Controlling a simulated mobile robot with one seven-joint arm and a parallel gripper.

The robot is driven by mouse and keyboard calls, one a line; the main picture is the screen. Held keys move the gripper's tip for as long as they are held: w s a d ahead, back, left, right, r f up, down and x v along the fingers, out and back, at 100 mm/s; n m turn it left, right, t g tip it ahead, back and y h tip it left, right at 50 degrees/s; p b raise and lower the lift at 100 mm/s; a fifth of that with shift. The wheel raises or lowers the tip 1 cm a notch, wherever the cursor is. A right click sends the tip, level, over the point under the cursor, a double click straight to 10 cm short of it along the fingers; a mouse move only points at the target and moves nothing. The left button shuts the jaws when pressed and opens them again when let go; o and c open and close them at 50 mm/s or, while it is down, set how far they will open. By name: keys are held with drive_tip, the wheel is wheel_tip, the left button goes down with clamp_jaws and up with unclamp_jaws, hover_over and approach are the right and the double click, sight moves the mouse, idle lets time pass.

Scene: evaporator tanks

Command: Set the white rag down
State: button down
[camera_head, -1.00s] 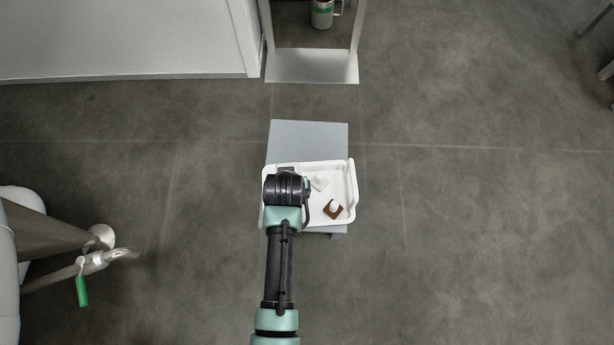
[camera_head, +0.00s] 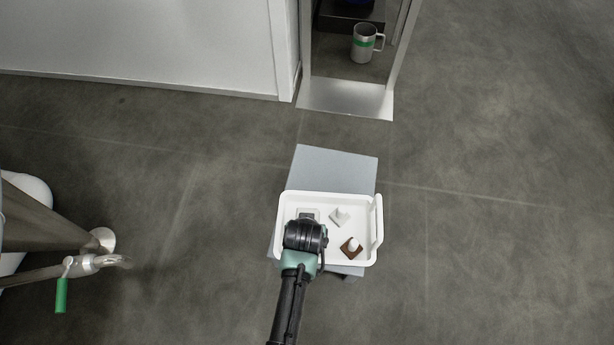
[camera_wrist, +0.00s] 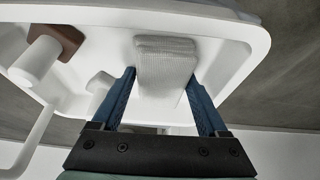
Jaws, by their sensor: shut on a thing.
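The white rag (camera_wrist: 166,62) is a folded, woven-looking pad between the two blue fingers of my gripper (camera_wrist: 160,80) in the wrist view. My gripper is shut on it. The white tray (camera_wrist: 232,72) lies behind the rag there. In the head view the rag (camera_head: 308,212) shows only in part past my wrist, at the left side of the tray (camera_head: 328,198). My fingers are hidden there by the wrist. I cannot tell whether the rag touches the tray floor.
A brown block with a white knob (camera_head: 350,249) and a small white piece (camera_head: 340,215) stand in the tray. The tray rests on a grey stand (camera_head: 335,168). A green-handled valve (camera_head: 62,294) is at left.

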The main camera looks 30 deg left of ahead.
unclamp_jaws()
drive_tip(key=shift+f, duration=0.1)
drive_tip(key=p+v, duration=0.8)
drive_tip(key=v, duration=0.4)
